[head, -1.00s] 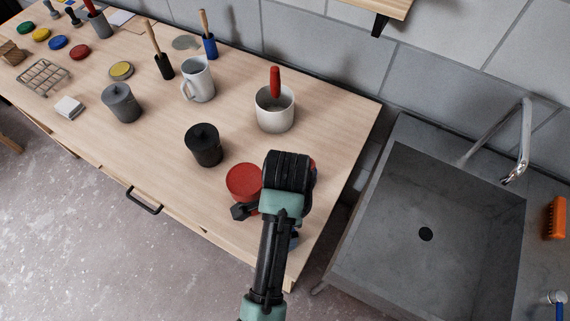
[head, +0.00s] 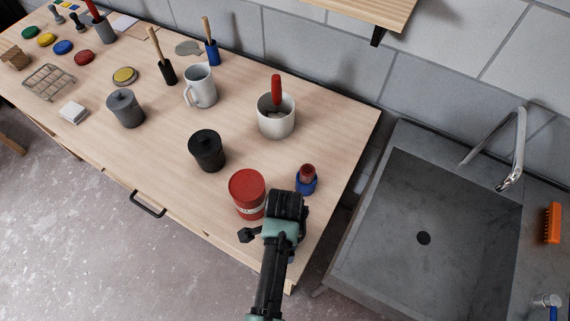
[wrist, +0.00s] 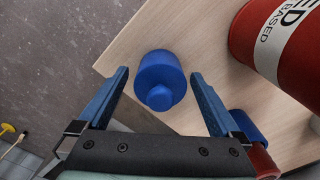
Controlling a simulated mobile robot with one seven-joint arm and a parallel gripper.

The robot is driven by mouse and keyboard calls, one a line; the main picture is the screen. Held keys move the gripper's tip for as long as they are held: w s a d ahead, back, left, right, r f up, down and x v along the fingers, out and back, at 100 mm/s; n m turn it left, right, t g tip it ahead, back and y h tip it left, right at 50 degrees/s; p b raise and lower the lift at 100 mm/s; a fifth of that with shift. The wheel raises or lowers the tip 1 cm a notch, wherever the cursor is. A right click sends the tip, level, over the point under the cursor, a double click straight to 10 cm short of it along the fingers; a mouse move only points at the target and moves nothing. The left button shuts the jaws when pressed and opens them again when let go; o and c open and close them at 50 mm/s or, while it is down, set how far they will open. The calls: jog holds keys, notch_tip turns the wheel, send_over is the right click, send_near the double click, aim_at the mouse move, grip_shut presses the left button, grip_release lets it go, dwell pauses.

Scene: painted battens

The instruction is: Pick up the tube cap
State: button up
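A blue stepped piece, which looks like the tube cap (wrist: 159,78), stands on the table near its corner in the wrist view. It has a wide round body and a narrower knob. My gripper (wrist: 160,84) is open, with one blue finger on each side of the cap in that view and clear gaps between. I cannot tell how far above or behind it the fingertips are. In the head view my gripper (head: 270,243) is over the table's near right end, and my arm hides the cap there.
A red can (head: 247,193) stands close beside my gripper, and it also shows in the wrist view (wrist: 285,50). A blue-and-red item (head: 306,181) is near the right edge. A black lidded pot (head: 206,152) and white pot (head: 276,120) stand farther back. A sink (head: 440,225) is right.

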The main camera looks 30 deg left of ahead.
jog(key=c, duration=1.3)
jog(key=shift+o, duration=0.2)
